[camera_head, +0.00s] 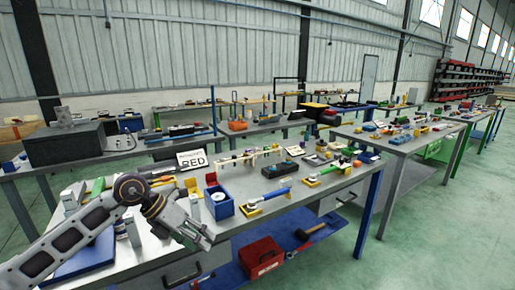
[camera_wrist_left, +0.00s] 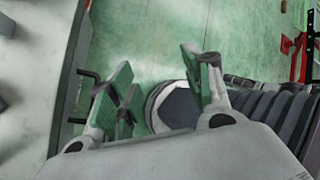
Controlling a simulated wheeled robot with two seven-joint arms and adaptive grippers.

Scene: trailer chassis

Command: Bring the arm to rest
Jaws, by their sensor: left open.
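My left arm (camera_head: 72,236) comes in from the left over the near workbench (camera_head: 300,205). My left gripper (camera_head: 201,236) is at the bench's front edge, pointing down and to the right. In the left wrist view the left gripper (camera_wrist_left: 160,80) shows two spread fingers with nothing between them. Behind the fingers are green floor (camera_wrist_left: 160,30) and a dark round part with a pale rim. My right arm and gripper do not show in either view.
A blue bin (camera_head: 219,207) stands on the bench close to the left gripper. A blue-handled tool (camera_head: 268,198) lies to its right. A red toolbox (camera_head: 261,257) sits on the lower shelf. Open green floor (camera_head: 440,235) lies to the right.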

